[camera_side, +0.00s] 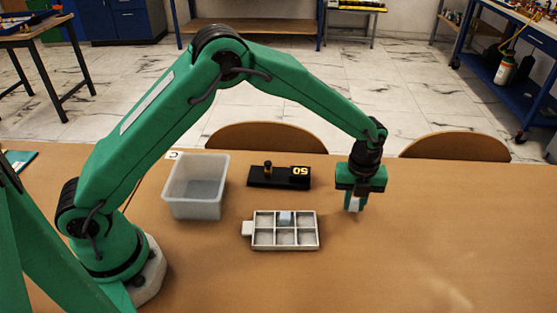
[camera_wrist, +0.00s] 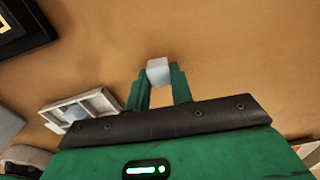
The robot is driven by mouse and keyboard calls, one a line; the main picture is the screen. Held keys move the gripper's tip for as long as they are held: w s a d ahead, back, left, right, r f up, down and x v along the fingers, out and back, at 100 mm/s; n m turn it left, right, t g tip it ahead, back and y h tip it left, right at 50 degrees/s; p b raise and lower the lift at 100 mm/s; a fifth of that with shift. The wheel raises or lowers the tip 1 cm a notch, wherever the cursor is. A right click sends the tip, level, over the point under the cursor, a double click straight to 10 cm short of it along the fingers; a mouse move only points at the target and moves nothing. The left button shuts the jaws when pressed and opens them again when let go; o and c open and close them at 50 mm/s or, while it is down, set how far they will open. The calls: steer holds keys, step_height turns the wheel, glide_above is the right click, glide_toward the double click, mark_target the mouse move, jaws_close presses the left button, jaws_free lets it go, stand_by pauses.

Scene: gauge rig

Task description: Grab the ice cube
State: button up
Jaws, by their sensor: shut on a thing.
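A small pale ice cube (camera_wrist: 158,72) is held between the fingertips of my gripper (camera_wrist: 156,84) in the wrist view. In the side view the cube (camera_side: 354,205) shows as a whitish block at the lower end of my gripper (camera_side: 355,196), which points down over the table to the right of the tray. The gripper is shut on the cube. Whether the cube touches the table is hard to tell. Another pale bluish cube (camera_side: 285,218) sits in the back middle compartment of the white ice tray (camera_side: 247,228).
A translucent bin (camera_side: 195,205) stands left on the wooden table (camera_side: 420,240), behind the tray. A black gauge block (camera_side: 265,182) with gold "50" marking lies between bin and gripper. Two chair backs (camera_side: 265,137) (camera_side: 455,147) line the far edge. The right of the table is clear.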

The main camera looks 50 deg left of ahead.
mark_target(352, 216)
steer(key=r, duration=0.3)
steer(key=shift+s+d+r, duration=0.25)
steer(key=shift+s+d, duration=0.1)
steer(key=s+d+r, duration=0.6)
steer(key=s, duration=0.2)
steer(key=shift+s+d+r, duration=0.15)
steer(key=shift+s+d, duration=0.1)
